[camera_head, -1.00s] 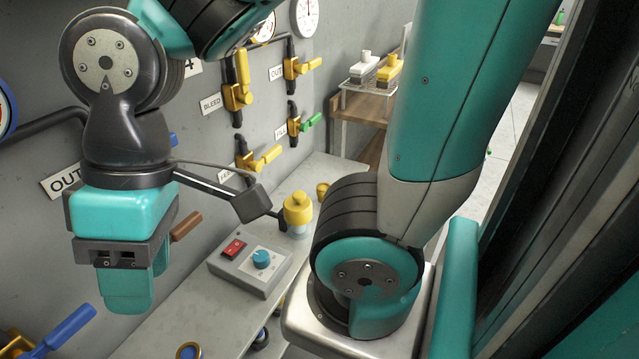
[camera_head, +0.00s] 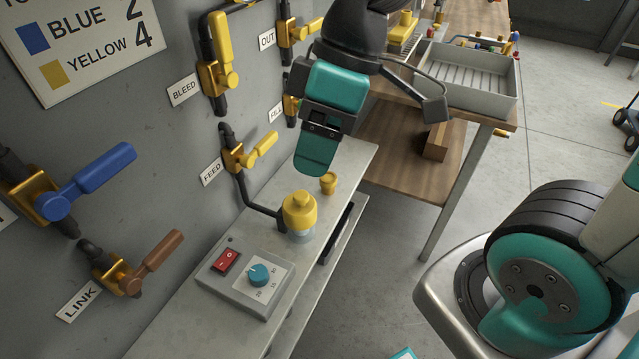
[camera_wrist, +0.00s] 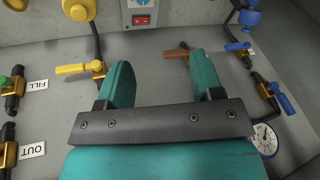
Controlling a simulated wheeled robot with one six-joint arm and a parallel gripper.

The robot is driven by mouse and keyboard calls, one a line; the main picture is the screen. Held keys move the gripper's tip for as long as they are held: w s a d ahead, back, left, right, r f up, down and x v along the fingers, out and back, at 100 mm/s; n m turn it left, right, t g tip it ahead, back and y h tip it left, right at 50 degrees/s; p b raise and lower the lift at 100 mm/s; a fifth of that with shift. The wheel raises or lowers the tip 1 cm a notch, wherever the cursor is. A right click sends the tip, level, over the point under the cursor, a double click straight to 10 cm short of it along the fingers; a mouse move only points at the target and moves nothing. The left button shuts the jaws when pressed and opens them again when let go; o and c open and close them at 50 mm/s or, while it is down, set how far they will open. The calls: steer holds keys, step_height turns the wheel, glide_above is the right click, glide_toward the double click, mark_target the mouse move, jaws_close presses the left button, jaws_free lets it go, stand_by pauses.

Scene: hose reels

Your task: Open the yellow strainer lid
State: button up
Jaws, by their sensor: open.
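The yellow strainer lid (camera_head: 299,208) sits on a clear strainer bowl (camera_head: 301,236) on the grey bench, joined to a dark pipe from the wall. The lid looks closed in the head view. It also shows at the top edge of the wrist view (camera_wrist: 78,9), partly cut off. My gripper (camera_head: 315,165) points down, above and behind the lid in the head view, apart from it. In the wrist view my gripper (camera_wrist: 162,80) has its two teal fingers wide apart with nothing between them.
A control box (camera_head: 245,277) with a red switch and blue knob stands near the strainer. A small yellow cap (camera_head: 328,182) is behind it. Wall valves labelled FEED (camera_head: 240,158), BLEED (camera_head: 217,70) and LINK (camera_head: 130,275) stick out. A grey tray (camera_head: 468,80) stands on the wooden table.

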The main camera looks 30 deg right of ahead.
steer(key=w+d+f+n, duration=0.3)
steer(key=w+d+n, duration=0.1)
steer(key=w, duration=0.4)
steer(key=n+g, duration=0.1)
steer(key=n, duration=0.5)
glide_toward(301, 195)
steer(key=x, duration=0.9)
